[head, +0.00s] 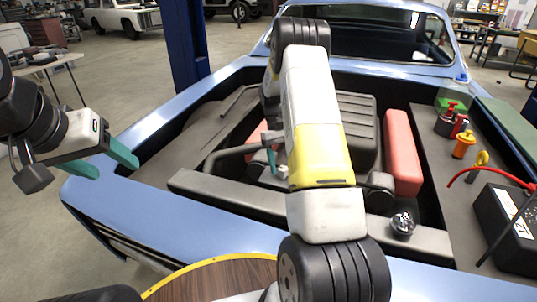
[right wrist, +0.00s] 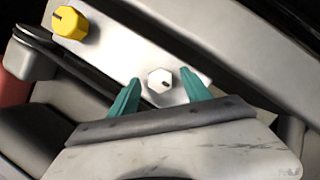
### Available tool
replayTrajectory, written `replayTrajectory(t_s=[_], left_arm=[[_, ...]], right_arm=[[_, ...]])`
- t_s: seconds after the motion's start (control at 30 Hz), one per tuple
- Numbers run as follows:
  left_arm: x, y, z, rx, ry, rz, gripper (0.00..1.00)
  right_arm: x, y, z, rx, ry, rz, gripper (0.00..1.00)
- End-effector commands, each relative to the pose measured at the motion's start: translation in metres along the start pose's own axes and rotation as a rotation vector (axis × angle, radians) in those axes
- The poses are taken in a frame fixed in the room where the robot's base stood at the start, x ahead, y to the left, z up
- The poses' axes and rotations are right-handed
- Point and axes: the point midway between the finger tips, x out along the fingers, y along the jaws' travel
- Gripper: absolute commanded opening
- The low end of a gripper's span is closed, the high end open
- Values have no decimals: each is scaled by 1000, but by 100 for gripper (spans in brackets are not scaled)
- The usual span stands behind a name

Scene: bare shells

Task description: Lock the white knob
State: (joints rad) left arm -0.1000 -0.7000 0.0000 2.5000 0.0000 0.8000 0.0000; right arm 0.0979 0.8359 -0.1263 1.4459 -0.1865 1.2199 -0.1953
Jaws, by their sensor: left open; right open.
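The white knob (right wrist: 160,80) is a small faceted knob with a dark mark, on a pale metal plate (right wrist: 112,52) in the right wrist view. My right gripper (right wrist: 160,78) is open, its teal fingers on either side of the knob's lower part in the picture. Gaps show between the knob and both fingertips; I cannot tell their depth relation. In the head view my right arm hides most of this spot, and only a teal finger shows. My left gripper (head: 118,169) is open and empty, over the left front corner of the blue car.
A yellow knob (right wrist: 70,22) sits on the same plate, upper left. In the head view, the open engine bay of the blue car (head: 220,88) surrounds my right arm. A black battery (head: 508,225) and several small items stand on the right. A round wooden table (head: 210,282) is in front.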

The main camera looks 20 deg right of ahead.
Motion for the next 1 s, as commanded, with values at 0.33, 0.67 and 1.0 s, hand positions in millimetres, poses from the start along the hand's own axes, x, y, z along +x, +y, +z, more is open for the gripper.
replayTrajectory(t_s=[0.33,0.67,1.0], left_arm=[[0,0,0,0,0,0,59],[0,0,0,0,0,0,59],[0,0,0,0,0,0,59]], right_arm=[[-55,0,-1,0,4,1,57],[-76,0,0,0,1,0,57],[-90,-5,9,2,35,-4,57]])
